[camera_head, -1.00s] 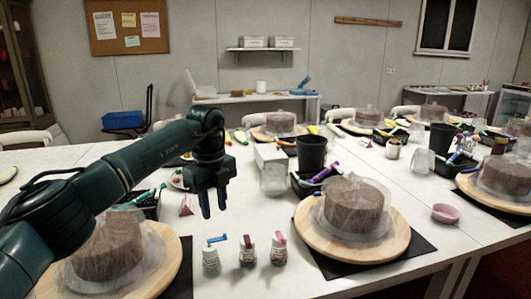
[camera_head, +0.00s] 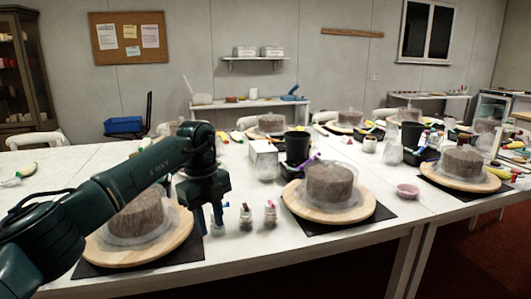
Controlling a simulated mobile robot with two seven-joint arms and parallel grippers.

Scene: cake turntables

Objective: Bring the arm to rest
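The near left cake (camera_head: 139,214) sits on a wooden turntable (camera_head: 176,238), partly covered by my arm. My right gripper is not in view.
Two small jars (camera_head: 246,219) (camera_head: 270,216) stand right of the gripper. A wrapped cake (camera_head: 330,184) on a wooden turntable (camera_head: 352,212) stands further right on a black mat.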

